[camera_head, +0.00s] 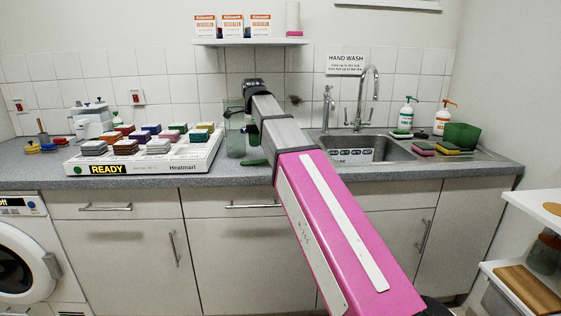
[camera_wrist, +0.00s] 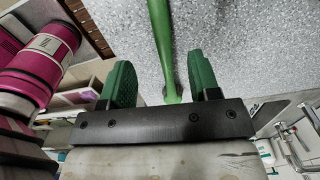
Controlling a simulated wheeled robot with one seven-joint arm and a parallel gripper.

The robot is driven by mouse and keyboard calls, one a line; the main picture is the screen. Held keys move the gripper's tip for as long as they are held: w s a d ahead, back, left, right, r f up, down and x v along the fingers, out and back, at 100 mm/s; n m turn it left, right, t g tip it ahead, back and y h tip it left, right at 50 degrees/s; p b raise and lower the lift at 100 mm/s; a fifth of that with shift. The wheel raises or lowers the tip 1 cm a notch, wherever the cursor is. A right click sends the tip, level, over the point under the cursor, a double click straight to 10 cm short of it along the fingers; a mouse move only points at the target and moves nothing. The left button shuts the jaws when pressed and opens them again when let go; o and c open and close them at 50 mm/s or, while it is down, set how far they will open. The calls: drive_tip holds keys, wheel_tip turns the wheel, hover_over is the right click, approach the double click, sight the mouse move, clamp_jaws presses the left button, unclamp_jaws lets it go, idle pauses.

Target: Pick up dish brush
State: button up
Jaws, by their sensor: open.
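A green handle, which looks like the dish brush (camera_wrist: 160,40), runs from the top edge of the wrist view down between my fingers. Its near end meets the dark bar of my gripper in the picture. My gripper (camera_wrist: 160,60) is open, with one green finger on each side of the handle and a gap on both sides. I cannot tell how far above the handle it is. In the head view a green piece (camera_head: 254,163) lies on the counter below my arm's end; it may be part of the brush. The brush head is not clear.
A white tray (camera_head: 140,168) with coloured blocks stands left of my arm. A clear greenish vessel (camera_head: 235,138) stands close to my arm's end. The sink (camera_head: 350,153) with taps is to the right, with soap bottles (camera_head: 407,115) and sponges (camera_head: 424,148) beyond.

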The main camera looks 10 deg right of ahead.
drive_tip(key=f, duration=0.8)
drive_tip(key=shift+w+d+f, duration=0.15)
drive_tip(key=shift+d+f, duration=0.1)
drive_tip(key=c, duration=1)
